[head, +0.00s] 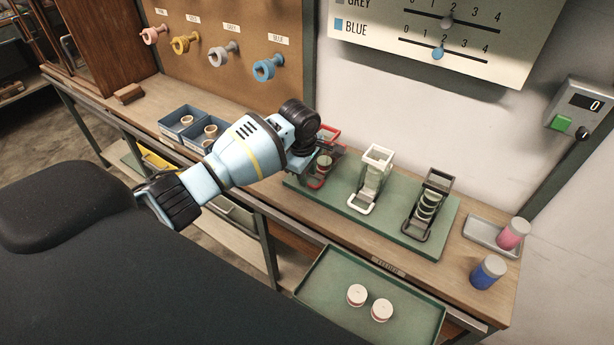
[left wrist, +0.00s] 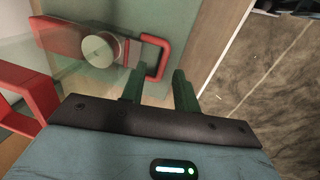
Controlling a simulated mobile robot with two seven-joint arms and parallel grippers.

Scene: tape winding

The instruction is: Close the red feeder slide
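The red feeder (head: 329,133) stands at the left end of the green base board, partly hidden behind my left gripper (head: 311,169). In the left wrist view, the red slide (left wrist: 60,36) carries a round, pale grey-green piece (left wrist: 102,48). Its red loop handle (left wrist: 166,55) sticks out to the right. The fingers of my left gripper (left wrist: 158,84) are apart, with the handle near and partly between their tips. I cannot tell whether they touch it. A red frame part (left wrist: 28,100) shows at the left. My right gripper is not in view.
A white feeder (head: 376,165) and a black feeder (head: 431,205) stand right of the red one on the green board (head: 395,232). Blue bins (head: 182,122) lie left on the bench. A green tray (head: 335,290) with two white-lidded jars is in front.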

